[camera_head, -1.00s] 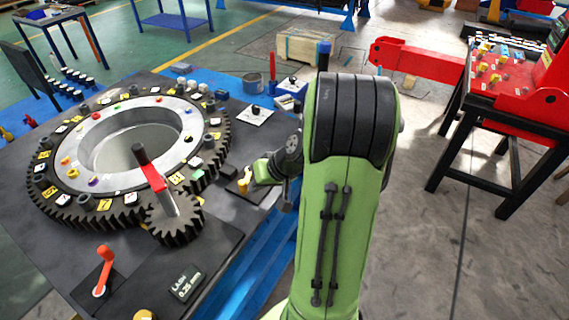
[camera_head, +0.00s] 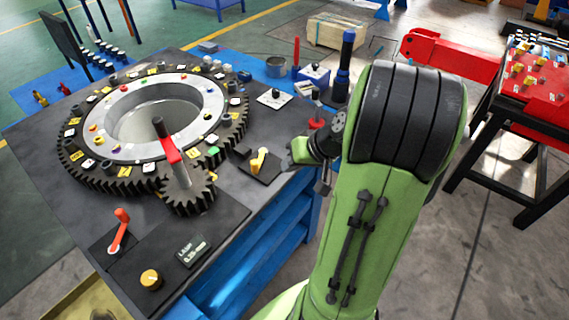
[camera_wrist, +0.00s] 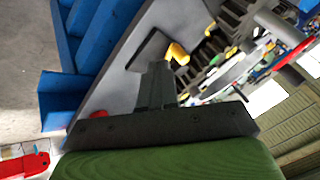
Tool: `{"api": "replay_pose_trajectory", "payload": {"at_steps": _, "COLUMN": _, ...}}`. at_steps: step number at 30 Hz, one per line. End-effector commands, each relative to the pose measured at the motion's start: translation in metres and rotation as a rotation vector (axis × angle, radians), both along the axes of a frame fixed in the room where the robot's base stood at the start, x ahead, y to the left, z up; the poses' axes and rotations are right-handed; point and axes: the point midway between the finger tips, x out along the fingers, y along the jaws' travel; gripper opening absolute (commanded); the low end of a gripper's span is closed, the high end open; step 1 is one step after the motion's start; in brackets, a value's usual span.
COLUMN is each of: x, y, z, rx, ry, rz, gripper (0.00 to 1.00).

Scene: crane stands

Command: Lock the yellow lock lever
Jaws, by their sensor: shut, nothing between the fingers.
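The yellow lock lever (camera_head: 259,160) stands up, slightly tilted, from a dark square plate (camera_head: 252,172) near the right edge of the table. In the wrist view the lever (camera_wrist: 177,53) is just beyond and a little right of my fingertips. My gripper (camera_wrist: 156,70) is shut and empty, its fingers together and apart from the lever as far as I can tell.
A large toothed ring (camera_head: 75,172) and a small gear with a red-banded handle (camera_head: 172,150) stand left of the lever. An orange lever (camera_head: 119,232) and yellow knob (camera_head: 151,279) are nearer. Blue and red posts (camera_head: 346,65) stand behind my wrist.

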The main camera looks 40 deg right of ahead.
Motion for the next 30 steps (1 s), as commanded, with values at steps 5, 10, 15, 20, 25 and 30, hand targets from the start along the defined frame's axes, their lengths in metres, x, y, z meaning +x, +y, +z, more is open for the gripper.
{"api": "replay_pose_trajectory", "payload": {"at_steps": 5, "x": -0.018, "y": -0.001, "z": 0.026, "rx": -0.003, "ry": -0.001, "rz": -0.003, "gripper": 0.0}}
{"api": "replay_pose_trajectory", "payload": {"at_steps": 10, "x": -0.024, "y": -0.001, "z": 0.032, "rx": -0.002, "ry": -0.001, "rz": -0.002, "gripper": 0.0}}
{"api": "replay_pose_trajectory", "payload": {"at_steps": 15, "x": -0.024, "y": 0.0, "z": 0.032, "rx": 0.0, "ry": 0.0, "rz": -0.002, "gripper": 0.0}}
{"api": "replay_pose_trajectory", "payload": {"at_steps": 20, "x": -0.024, "y": -0.001, "z": 0.031, "rx": 0.0, "ry": 0.0, "rz": -0.002, "gripper": 0.0}}
{"api": "replay_pose_trajectory", "payload": {"at_steps": 25, "x": -0.024, "y": 0.0, "z": 0.031, "rx": -0.001, "ry": 0.0, "rz": -0.002, "gripper": 0.0}}
{"api": "replay_pose_trajectory", "payload": {"at_steps": 30, "x": -0.021, "y": 0.039, "z": 0.05, "rx": -0.069, "ry": 0.045, "rz": 0.085, "gripper": 0.0}}
